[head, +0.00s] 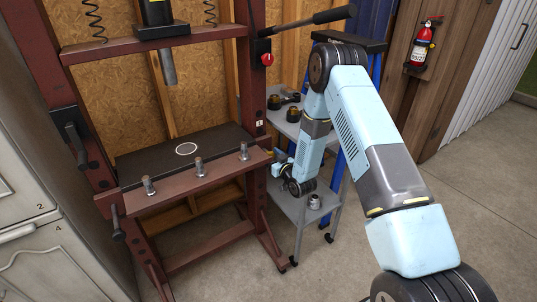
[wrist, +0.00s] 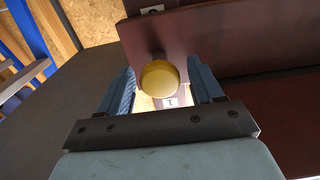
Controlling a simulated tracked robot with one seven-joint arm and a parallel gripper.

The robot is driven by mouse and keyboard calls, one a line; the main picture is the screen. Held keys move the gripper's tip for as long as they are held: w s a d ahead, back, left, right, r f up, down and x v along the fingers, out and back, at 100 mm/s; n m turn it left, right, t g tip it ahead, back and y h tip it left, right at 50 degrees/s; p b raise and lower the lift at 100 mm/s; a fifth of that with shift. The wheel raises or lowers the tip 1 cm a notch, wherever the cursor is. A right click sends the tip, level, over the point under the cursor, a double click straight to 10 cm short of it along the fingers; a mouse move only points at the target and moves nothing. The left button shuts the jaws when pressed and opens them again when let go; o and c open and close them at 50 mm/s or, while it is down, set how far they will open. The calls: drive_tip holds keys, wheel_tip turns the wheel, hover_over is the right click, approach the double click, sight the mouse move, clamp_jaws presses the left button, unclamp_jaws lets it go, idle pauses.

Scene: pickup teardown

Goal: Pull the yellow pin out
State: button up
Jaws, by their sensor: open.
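The yellow pin (wrist: 159,78) shows in the wrist view as a round gold-yellow head against a dark red steel upright (wrist: 190,45). My gripper (head: 279,170) is beside the right side of the red press frame in the head view. Its two blue fingers are spread apart in the wrist view, one on each side of the pin head, with visible gaps. I cannot make out the pin in the head view.
The press (head: 133,200) has a dark bed with several bolts along its front beam. A grey wheeled cart (head: 283,127) with dark parts stands close behind my arm. A fire extinguisher (head: 421,46) hangs on the wooden wall. The floor at right is clear.

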drive_tip(key=shift+x, duration=1)
drive_tip(key=shift+c, duration=0.4)
clamp_jaws()
